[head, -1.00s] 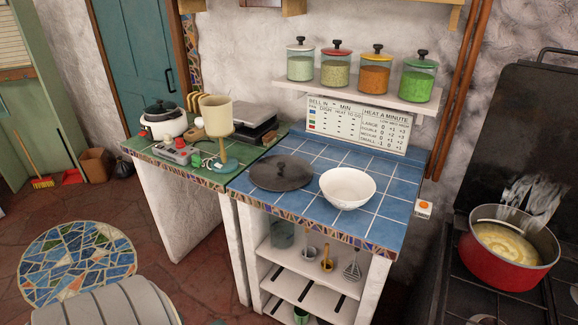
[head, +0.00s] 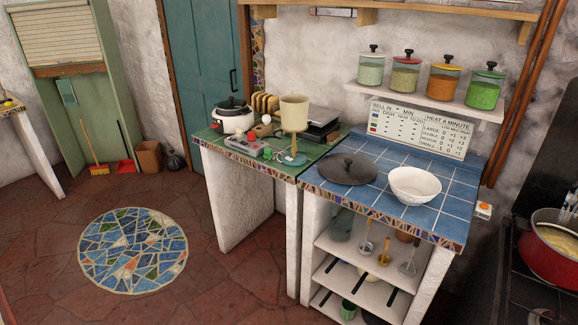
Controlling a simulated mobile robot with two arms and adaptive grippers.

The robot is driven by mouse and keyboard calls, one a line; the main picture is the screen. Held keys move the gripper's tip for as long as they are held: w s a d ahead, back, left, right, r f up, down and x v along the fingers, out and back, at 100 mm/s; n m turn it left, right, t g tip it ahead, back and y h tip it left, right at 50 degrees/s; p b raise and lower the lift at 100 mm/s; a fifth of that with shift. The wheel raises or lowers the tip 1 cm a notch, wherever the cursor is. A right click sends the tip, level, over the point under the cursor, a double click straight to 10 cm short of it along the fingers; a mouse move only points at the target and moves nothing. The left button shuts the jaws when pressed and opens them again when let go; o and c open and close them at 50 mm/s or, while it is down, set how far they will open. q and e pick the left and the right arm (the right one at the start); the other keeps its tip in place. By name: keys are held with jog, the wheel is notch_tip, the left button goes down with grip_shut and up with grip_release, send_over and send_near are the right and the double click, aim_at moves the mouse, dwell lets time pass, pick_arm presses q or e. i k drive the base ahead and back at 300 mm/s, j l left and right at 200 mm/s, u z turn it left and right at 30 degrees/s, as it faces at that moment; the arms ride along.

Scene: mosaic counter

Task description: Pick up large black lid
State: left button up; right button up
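The large black lid (head: 348,168) lies flat on the blue tiled counter (head: 446,212), knob up, near the counter's left side. A white bowl (head: 414,186) stands just to its right. Neither of my grippers shows in the head view, and nothing touches the lid from above.
The green tiled counter (head: 236,141) on the left holds a white cooker (head: 233,119), a beige cup-topped appliance (head: 294,113) and a red-grey device (head: 246,144). Jars (head: 446,78) stand on a wall shelf. A red pot (head: 550,250) is on the stove. The floor around the round mosaic (head: 133,250) is clear.

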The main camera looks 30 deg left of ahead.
aim_at(345, 169)
jog(key=i+u, duration=0.2)
jog(key=i, duration=0.45)
jog(key=i+l+u, duration=0.25)
jog(key=i, duration=0.4)
